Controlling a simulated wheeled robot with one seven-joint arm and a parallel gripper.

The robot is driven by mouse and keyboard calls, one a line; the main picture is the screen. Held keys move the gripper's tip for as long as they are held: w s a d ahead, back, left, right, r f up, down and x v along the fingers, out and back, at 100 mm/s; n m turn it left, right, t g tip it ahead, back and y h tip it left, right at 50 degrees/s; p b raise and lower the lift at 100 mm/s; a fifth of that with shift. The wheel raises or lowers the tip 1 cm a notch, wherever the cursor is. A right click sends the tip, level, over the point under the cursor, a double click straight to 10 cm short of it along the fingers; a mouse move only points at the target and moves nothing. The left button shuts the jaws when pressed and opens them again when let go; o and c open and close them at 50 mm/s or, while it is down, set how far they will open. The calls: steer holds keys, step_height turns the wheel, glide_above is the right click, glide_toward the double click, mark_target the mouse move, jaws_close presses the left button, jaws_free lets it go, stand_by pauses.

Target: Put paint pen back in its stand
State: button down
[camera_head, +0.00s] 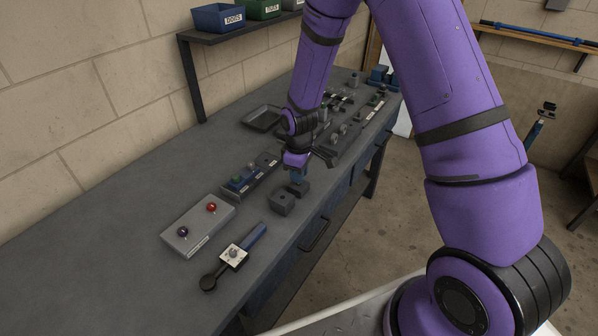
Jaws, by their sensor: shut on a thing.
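My gripper (297,170) is low over the bench near its front edge. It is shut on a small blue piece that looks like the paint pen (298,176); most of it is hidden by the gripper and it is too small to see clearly. A small dark block with a hole in its top (282,203), likely the stand, sits on the bench just in front and to the left of the gripper. Another dark block (299,188) is directly below the blue piece. I cannot tell whether the two touch.
A grey box with red and dark knobs (198,226) and a blue-handled tool (233,256) lie toward the near left. A rack with labelled parts (250,175) is left of the gripper. A tray (263,118) and several small parts lie farther back. The bench's left side is clear.

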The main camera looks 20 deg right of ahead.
steer(key=shift+f, duration=0.9)
steer(key=shift+r, duration=0.2)
steer(key=shift+r, duration=1)
steer(key=shift+f, duration=1.2)
steer(key=shift+r, duration=0.2)
stand_by(0.3)
steer(key=shift+r, duration=1)
steer(key=shift+f, duration=1.2)
steer(key=shift+r, duration=0.15)
stand_by(0.3)
